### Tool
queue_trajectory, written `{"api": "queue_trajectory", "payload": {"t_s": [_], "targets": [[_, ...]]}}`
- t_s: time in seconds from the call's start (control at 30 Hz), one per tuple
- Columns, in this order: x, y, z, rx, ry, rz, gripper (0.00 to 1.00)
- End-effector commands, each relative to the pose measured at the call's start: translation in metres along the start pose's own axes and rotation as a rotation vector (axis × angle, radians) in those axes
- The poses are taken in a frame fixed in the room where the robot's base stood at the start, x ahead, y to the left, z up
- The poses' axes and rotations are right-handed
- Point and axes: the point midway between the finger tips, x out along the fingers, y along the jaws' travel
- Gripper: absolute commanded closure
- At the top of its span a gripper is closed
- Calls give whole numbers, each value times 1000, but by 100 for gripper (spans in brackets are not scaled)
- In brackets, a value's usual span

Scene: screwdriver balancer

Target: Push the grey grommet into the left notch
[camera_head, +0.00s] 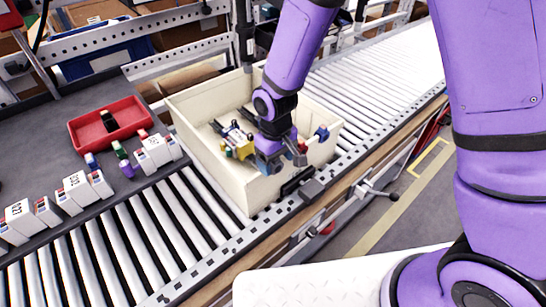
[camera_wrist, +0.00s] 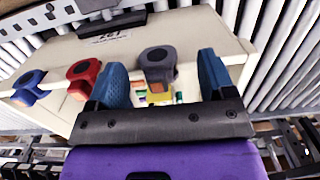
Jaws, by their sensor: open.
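The grey grommet (camera_wrist: 158,62) is in the wrist view at the near wall of the cream box (camera_head: 211,168), the right one of three grommets there. My gripper (camera_wrist: 161,75) is open. Its two blue fingers stand on either side of the grey grommet, with visible gaps. The left notch itself is hidden, so I cannot tell how deep the grey grommet sits.
A red grommet (camera_wrist: 82,74) and a blue grommet (camera_wrist: 28,88) sit in a row beside the grey one. The box holds a yellow item (camera_head: 240,146) and stands on a roller conveyor (camera_head: 133,240). A red tray (camera_head: 92,127) and several white boxes (camera_head: 76,188) lie left.

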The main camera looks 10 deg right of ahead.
Motion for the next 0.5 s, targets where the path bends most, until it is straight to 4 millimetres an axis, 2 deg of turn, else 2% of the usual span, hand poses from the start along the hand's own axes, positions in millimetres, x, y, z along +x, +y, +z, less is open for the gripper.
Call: {"api": "queue_trajectory", "payload": {"t_s": [0.03,0.3,0.5], "targets": [[-12,1,-3,2,15,1,26],[-64,0,-6,-1,50,4,26],[-91,0,-8,-1,66,6,26]]}}
